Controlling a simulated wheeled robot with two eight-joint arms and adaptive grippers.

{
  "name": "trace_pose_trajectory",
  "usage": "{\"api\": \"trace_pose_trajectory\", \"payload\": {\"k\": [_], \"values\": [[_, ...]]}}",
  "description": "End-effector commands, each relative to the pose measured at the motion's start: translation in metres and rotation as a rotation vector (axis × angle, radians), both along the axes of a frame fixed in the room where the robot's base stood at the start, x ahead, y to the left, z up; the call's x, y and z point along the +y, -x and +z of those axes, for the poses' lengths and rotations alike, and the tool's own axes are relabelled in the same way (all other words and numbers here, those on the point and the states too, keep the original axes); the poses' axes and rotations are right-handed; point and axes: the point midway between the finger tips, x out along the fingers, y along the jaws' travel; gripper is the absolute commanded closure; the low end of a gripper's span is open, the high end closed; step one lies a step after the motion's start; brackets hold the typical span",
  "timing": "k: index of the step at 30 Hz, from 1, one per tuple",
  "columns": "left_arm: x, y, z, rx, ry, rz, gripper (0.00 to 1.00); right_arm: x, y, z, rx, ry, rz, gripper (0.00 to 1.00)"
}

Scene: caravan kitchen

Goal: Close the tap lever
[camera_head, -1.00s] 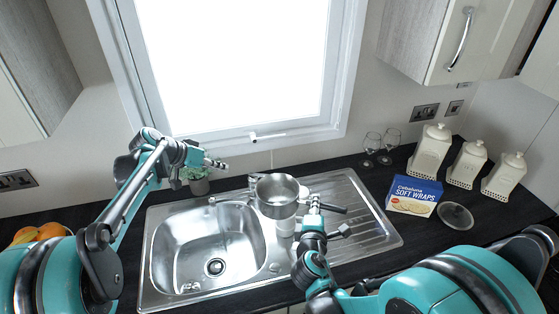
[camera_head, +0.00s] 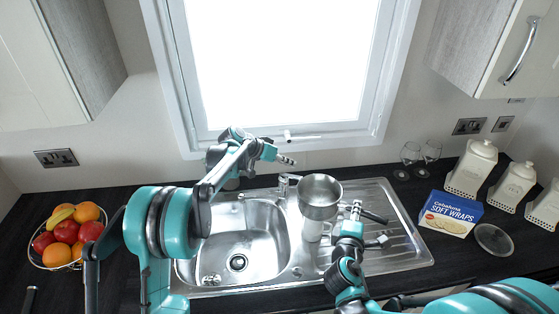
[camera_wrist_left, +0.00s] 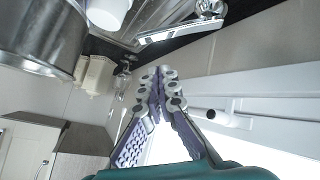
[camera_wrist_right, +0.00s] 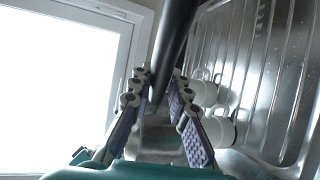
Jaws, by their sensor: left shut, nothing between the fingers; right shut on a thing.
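The chrome tap (camera_head: 284,184) stands at the back of the sink, just left of the saucepan. My right gripper (camera_head: 357,207) is shut on the black handle (camera_wrist_right: 173,45) of the steel saucepan (camera_head: 320,190), which is held up beside the tap.
White mugs (camera_head: 312,231) stand on the drainer (camera_head: 408,251) under and beside the saucepan. The sink bowl (camera_head: 238,225) looks empty. A window handle (camera_head: 302,137) sticks out behind my left gripper. Fruit (camera_head: 66,233), a wraps box (camera_head: 450,213) and glasses (camera_head: 411,155) stand farther off.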

Motion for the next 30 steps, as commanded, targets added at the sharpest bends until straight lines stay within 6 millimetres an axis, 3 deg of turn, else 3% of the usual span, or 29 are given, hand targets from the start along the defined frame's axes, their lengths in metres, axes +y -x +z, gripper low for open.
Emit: {"api": "trace_pose_trajectory", "payload": {"k": [3,9,22,30], "values": [[-0.004,0.006,-0.018,0.001,-0.001,0.0,1.0,0.0,0.0,-0.004,-0.001,-0.001,0.001,1.0],[-0.009,0.01,-0.031,0.001,-0.001,0.0,1.0,0.0,0.0,-0.007,-0.001,-0.001,0.001,1.0],[-0.011,0.012,-0.034,-0.005,-0.007,0.0,1.0,0.0,0.0,-0.007,-0.001,-0.001,0.001,1.0],[-0.025,0.024,-0.057,-0.15,-0.184,-0.002,1.0,0.0,0.0,-0.023,-0.001,-0.001,0.001,1.0]]}}
